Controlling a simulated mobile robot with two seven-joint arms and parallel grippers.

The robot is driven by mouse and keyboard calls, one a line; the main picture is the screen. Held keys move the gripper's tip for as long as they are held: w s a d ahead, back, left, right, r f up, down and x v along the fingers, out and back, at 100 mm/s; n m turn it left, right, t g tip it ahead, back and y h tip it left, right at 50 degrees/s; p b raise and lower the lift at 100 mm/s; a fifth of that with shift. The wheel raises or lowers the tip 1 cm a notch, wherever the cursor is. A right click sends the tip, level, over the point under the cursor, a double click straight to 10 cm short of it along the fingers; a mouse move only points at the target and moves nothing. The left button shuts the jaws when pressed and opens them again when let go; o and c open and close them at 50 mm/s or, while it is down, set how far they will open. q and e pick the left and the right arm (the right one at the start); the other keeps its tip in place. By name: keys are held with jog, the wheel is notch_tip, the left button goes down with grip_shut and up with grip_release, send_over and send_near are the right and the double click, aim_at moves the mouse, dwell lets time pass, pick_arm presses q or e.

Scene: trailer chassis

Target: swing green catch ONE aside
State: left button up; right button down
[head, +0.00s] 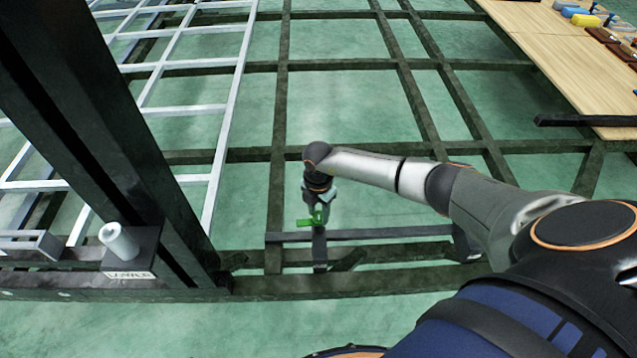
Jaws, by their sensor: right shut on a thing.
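A small green catch (305,222) sits at the near side of the dark chassis frame, by a dark bar. My right gripper (319,209) points down at it and is shut on it. The fingers are small in this view and partly cover the catch. My right arm reaches in from the right. My left gripper is not in view. I see no label on the catch.
A dark upright post (95,110) with a grey cylinder (118,241) on a bracket stands at the left. Light metal ladder-like rails (228,110) lie behind it. A wooden deck (570,65) with several small objects is at the upper right. Green floor shows between the beams.

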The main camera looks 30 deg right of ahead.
aim_at(319, 215)
jog(key=shift+m, duration=0.4)
jog(key=shift+c, duration=2.2)
grip_release()
notch_tip(319, 215, up, 13)
jog(key=p, duration=0.3)
jog(key=shift+f+p, duration=0.2)
jog(key=shift+p, duration=0.2)
